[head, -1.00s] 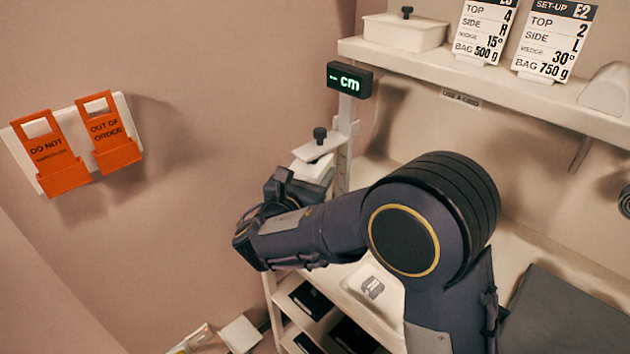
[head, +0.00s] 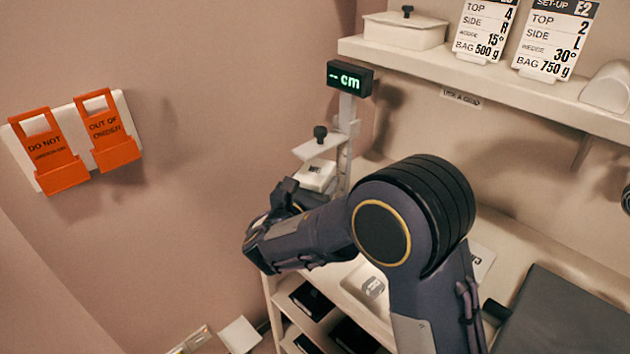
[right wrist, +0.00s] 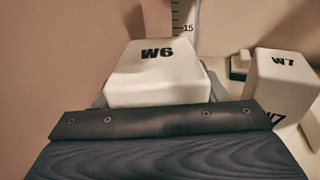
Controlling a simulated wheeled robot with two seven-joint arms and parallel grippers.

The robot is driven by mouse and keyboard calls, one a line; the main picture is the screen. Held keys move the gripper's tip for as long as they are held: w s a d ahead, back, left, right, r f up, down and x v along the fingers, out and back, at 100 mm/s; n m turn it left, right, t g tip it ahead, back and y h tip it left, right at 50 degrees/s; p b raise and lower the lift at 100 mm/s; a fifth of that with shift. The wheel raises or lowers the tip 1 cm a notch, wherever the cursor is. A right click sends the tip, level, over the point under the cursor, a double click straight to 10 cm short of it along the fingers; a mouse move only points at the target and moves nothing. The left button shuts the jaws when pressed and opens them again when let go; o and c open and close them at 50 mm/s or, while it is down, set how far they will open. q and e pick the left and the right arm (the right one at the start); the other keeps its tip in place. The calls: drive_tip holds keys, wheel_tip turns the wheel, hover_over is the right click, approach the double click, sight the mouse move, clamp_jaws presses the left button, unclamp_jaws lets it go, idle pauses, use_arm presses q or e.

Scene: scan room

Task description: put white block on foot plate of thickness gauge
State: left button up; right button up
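The thickness gauge is an upright scaled post (head: 346,145) with a display (head: 349,79) reading "-- cm" and a knobbed white upper plate (head: 318,147). A white block (head: 316,176) sits below that plate, beside the post. In the right wrist view a white block marked W6 (right wrist: 157,72) stands upright before the post (right wrist: 185,20). My right gripper (head: 291,190) is at the block's near side. It looks open, with grey finger edges beside the block's near corners. The foot plate and the block's underside are hidden. My left gripper is out of view.
A second white block marked W7 (right wrist: 285,85) stands right of W6 in the wrist view. A tray (head: 352,283) with a small grey item lies on the counter below my forearm. A wall shelf (head: 480,78) runs above at the right.

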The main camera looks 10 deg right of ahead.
drive_tip(key=o, duration=0.3)
drive_tip(key=shift+r, duration=0.15)
drive_tip(key=v, duration=1.2)
